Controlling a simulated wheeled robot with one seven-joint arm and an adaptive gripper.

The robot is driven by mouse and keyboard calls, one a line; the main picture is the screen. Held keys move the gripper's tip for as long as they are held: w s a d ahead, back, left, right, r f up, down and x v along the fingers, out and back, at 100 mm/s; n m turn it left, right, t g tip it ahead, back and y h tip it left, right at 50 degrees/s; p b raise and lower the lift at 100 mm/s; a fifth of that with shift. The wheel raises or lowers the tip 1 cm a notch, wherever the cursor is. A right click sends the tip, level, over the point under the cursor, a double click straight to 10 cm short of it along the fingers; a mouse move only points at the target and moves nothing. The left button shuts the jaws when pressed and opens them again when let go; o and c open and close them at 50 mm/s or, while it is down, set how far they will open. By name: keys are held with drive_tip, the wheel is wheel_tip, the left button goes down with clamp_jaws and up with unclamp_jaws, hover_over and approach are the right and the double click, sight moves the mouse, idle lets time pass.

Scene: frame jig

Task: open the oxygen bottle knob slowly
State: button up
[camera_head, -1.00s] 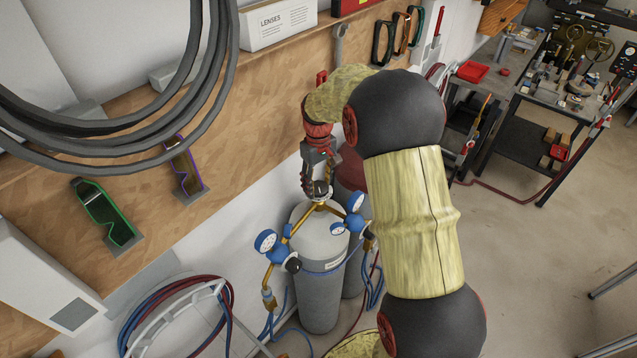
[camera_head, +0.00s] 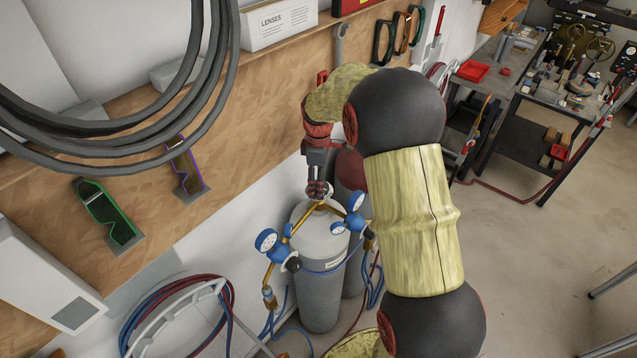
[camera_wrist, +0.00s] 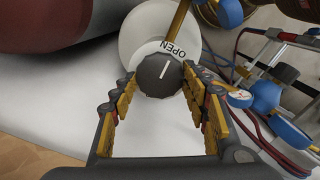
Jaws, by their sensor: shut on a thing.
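The oxygen bottle knob (camera_wrist: 157,76) is dark grey and ridged, with a white line on its face. It sits before a white disc marked OPEN (camera_wrist: 172,48) in the wrist view. My gripper (camera_wrist: 157,84) is shut on the knob, one finger on each side of it. In the head view my gripper (camera_head: 318,188) points down at the top of the grey oxygen bottle (camera_head: 320,290), where the fingers largely hide the knob. Brass pipes (camera_head: 300,226) run from the valve to blue gauges (camera_head: 266,241).
A dark red bottle (camera_head: 350,168) stands behind the grey one, partly hidden by my arm. Hoses hang on a white rack (camera_head: 170,318) at lower left. A wooden panel with green goggles (camera_head: 106,212) is at left. Open floor lies at right.

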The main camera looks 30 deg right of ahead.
idle(0.3)
drive_tip(key=o, duration=1.1)
drive_tip(key=shift+o, duration=0.3)
wheel_tip(320, 180, up, 12)
idle(0.4)
